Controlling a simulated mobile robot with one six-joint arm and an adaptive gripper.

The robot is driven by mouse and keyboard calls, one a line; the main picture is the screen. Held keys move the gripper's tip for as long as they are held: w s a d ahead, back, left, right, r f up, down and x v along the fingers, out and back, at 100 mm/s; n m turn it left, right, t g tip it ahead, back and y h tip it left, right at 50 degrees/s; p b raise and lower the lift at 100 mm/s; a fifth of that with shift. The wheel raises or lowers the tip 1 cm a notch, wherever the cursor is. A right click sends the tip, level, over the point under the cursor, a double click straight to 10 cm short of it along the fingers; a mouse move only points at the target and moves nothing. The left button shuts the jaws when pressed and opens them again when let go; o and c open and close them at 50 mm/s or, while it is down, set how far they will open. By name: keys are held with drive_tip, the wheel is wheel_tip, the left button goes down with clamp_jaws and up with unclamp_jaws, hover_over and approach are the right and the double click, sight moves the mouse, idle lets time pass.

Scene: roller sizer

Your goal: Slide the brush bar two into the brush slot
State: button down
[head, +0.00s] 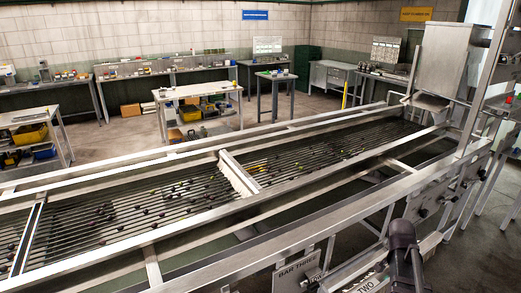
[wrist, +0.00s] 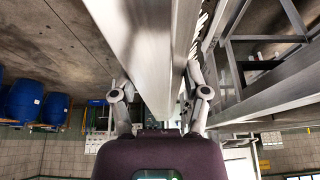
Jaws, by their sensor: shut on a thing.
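In the wrist view my gripper (wrist: 160,88) has its two fingers on either side of a long, pale metal bar (wrist: 145,55), which I take to be brush bar two. It is shut on this bar, which runs away from the palm to the top of the picture. Pale bristle-like strands (wrist: 199,25) show along its right side. In the head view a plate reading TWO (head: 369,286) shows at the bottom edge, by a dark purple part that may be my arm. I cannot make out the brush slot for certain; the bar's far end is out of view.
The roller sizer (head: 330,205) fills the middle, with small dark fruit on its rollers. A pale crossbar (head: 238,174) spans it. A plate reading BAR THREE (head: 297,274) stands in front. A steel hopper (head: 440,60) rises at right. Blue barrels (wrist: 24,100) show in the wrist view.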

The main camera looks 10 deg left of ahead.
wheel_tip(320, 180, up, 9)
drive_tip(key=p, duration=0.8)
drive_tip(key=shift+r, duration=0.15)
drive_tip(key=shift+s, duration=0.1)
